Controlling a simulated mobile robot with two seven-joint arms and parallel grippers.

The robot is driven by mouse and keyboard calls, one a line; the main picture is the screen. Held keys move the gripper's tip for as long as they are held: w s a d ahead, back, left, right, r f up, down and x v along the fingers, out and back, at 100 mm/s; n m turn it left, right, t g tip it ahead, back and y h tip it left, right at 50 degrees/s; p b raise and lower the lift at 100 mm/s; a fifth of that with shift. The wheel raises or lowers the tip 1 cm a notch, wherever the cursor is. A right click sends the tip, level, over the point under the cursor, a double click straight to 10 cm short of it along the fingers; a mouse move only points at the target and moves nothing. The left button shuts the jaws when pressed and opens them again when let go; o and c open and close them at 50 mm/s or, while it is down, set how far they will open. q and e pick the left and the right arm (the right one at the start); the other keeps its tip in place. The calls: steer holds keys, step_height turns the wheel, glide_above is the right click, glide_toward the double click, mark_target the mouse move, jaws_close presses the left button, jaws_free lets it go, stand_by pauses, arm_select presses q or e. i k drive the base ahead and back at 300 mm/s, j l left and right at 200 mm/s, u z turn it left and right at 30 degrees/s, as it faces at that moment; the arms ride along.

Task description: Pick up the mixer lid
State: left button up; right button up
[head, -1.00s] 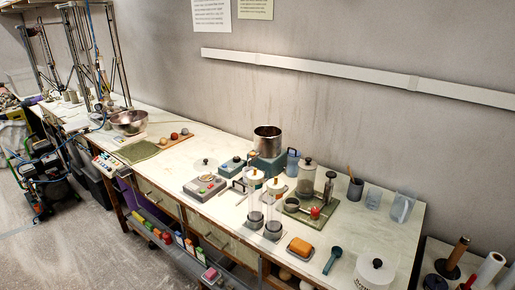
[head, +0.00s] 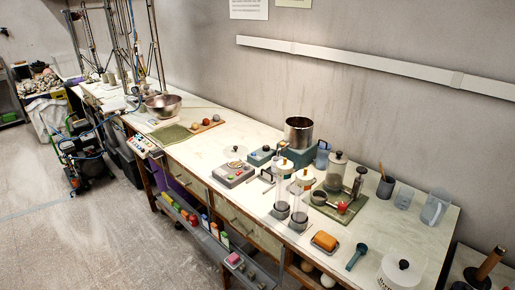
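A pale round lid with a small dark knob (head: 235,152) lies flat on the workbench, left of the middle. I take it for the mixer lid but cannot be sure. A steel pot with an open top (head: 298,131) stands on a teal base (head: 291,157) to its right, against the wall side; it looks like the mixer. Neither of my grippers shows in the head view.
A grey device with buttons (head: 235,174) sits just in front of the lid. Clear cylinders (head: 300,203), an orange sponge (head: 324,241) and a white lidded tub (head: 400,272) stand to the right. The bench (head: 203,153) is clear left of the lid.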

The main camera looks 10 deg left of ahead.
mark_target(233, 151)
steer(key=i+j+z, duration=0.1)
steer(key=j+z, duration=0.8)
steer(key=j, duration=0.95)
steer(key=k+j+z, duration=0.15)
steer(key=j, duration=0.95)
